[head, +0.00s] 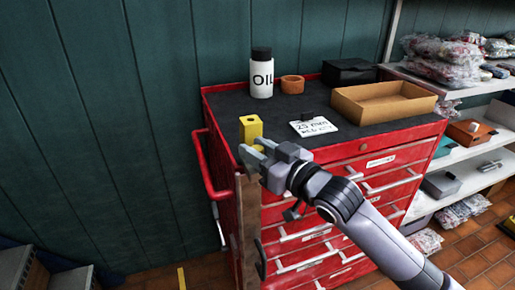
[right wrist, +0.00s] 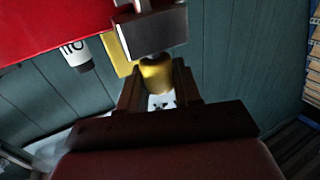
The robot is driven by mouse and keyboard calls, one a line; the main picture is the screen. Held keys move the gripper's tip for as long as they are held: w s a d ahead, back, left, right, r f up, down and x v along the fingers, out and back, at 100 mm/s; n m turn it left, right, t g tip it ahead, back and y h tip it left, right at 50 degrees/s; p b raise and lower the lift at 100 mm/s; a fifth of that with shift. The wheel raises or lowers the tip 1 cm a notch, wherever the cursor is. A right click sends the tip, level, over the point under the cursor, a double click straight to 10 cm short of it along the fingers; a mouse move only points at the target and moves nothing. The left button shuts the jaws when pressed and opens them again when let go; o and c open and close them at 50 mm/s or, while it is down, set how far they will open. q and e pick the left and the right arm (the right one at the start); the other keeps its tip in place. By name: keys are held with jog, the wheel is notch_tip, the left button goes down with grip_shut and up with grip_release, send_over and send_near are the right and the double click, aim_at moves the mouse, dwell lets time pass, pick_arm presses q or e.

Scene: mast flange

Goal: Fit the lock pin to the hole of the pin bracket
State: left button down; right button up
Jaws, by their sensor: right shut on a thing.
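A yellow block (head: 250,128) with a dark hole in its top stands at the near left corner of the cabinet top; it looks like the pin bracket. My right gripper (head: 252,153) is just in front of and below it in the head view. In the right wrist view, my right gripper's jaws are shut on a brass-yellow cylinder (right wrist: 157,76), which appears to be the lock pin. A grey metal block (right wrist: 150,32) sits just past the cylinder; I cannot tell whether they are joined. The yellow block shows partly behind it (right wrist: 118,57). My left gripper is not in view.
Shelves with bagged parts (head: 452,62) stand at the right.

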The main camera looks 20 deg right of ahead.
jog(key=shift+f, duration=0.55)
jog(key=o, duration=1.2)
jog(key=shift+c, duration=0.2)
jog(key=b+v, duration=0.1)
jog(key=v, duration=0.6)
jog(key=s+d+f+m+g+h+p, duration=0.1)
jog(key=s+f+h, duration=0.15)
jog(key=f, duration=0.55)
jog(key=s+f+m+g+h, duration=0.1)
jog(key=s+f, duration=0.2)
jog(key=f, duration=0.6)
jog(key=s+f+g+h+p, duration=0.1)
jog(key=s+f+g, duration=0.3)
jog(key=s+f, duration=0.8)
jog(key=shift+s+d+f+m+h, duration=0.25)
jog(key=shift+d+f+m+h, duration=0.1)
jog(key=shift+f, duration=0.55)
